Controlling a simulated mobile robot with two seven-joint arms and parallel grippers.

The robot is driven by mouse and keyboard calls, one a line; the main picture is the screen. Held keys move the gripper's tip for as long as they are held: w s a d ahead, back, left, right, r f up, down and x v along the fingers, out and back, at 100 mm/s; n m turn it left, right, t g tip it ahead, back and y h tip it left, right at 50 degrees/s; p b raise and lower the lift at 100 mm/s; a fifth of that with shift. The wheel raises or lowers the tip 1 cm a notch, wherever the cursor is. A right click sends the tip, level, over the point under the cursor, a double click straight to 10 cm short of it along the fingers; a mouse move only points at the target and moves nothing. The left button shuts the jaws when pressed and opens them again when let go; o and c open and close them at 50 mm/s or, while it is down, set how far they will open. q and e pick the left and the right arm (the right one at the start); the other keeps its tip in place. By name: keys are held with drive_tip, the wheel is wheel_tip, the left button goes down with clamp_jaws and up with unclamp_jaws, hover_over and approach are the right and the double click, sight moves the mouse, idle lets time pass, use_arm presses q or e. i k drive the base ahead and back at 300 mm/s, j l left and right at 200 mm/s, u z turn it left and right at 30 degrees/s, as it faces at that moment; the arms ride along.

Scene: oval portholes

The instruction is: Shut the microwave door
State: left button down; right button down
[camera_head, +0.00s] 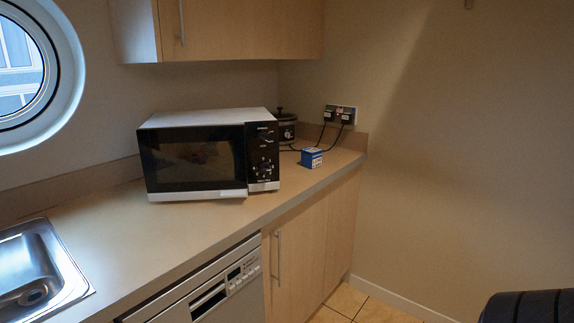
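The microwave (205,120) stands on the counter, with a silver top and a black front. Its dark glass door (193,163) covers the front left of the control panel (263,157). The door looks almost flush, but the right end of its silver lower strip (200,196) sits slightly lower and further forward than the panel's bottom edge. A small gap is possible; I cannot tell whether it is latched. Neither of my grippers is in view.
The counter (130,235) is clear in front of the microwave. A sink (38,275) is at the left. A small blue box (312,158) and a dark cooker (287,127) stand to the right, near plugged cables. Wall cupboards (225,30) hang above.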

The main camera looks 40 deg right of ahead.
sight(194, 163)
drive_tip(key=l+z, duration=0.25)
drive_tip(key=z, duration=0.2)
drive_tip(key=i+l+z, duration=0.15)
drive_tip(key=z, duration=0.3)
